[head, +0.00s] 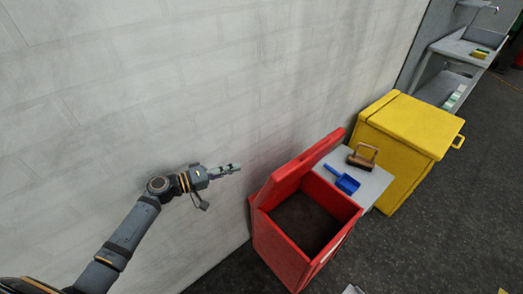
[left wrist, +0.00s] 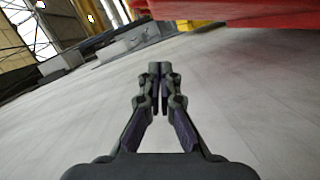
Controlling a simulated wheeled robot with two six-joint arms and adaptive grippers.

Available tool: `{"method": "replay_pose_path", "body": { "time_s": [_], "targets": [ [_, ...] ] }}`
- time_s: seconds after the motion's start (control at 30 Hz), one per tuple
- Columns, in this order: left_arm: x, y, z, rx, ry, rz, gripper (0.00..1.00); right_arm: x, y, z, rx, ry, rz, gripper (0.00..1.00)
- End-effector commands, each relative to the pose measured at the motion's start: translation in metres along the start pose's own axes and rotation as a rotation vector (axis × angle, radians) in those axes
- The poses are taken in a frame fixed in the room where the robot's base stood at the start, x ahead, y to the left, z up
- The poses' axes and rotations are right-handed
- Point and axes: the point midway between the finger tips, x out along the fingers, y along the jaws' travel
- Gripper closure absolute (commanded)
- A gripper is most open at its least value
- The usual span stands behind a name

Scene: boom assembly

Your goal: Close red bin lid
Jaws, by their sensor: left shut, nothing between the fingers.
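The red bin (head: 281,252) stands against the wall in the head view. Its red lid (head: 300,170) is open and tilted up on the wall side, and the dark inside shows. My left gripper (head: 236,168) is shut and empty, in front of the wall to the left of the lid and apart from it. In the left wrist view its fingertips (left wrist: 160,70) meet. A red surface (left wrist: 240,10) shows at the top of that view, likely part of the bin or lid. My right gripper is not in view.
A grey stand (head: 375,185) right of the bin holds a blue scoop (head: 345,181) and a brown brush (head: 362,157). A closed yellow bin (head: 410,125) stands beyond it. A shelf unit (head: 455,70) is farther back. The pale wall (head: 200,80) is close behind my left arm.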

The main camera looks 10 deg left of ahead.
Motion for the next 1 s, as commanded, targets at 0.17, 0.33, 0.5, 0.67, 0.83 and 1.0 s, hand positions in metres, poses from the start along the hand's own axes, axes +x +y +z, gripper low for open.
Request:
{"method": "replay_pose_path", "body": {
  "time_s": [0.17, 0.33, 0.5, 0.67, 0.83, 1.0],
  "targets": [
    [0.001, 0.013, -0.001, -0.001, -0.007, 0.032, 1.0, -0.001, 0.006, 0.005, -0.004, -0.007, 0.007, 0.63],
    [0.016, 0.015, -0.003, -0.003, -0.002, 0.035, 1.0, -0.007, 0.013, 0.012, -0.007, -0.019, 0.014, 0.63],
    [0.051, 0.018, -0.003, -0.006, -0.003, 0.035, 1.0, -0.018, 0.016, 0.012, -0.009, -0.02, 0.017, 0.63],
    [0.087, 0.018, -0.003, -0.005, -0.003, 0.033, 1.0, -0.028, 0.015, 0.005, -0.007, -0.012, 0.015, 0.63],
    [0.105, 0.018, 0.014, -0.007, -0.006, 0.028, 1.0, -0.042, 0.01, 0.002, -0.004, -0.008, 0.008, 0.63],
    [0.109, 0.016, 0.033, -0.005, -0.005, 0.028, 1.0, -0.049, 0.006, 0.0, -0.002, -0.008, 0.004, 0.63]
  ]
}}
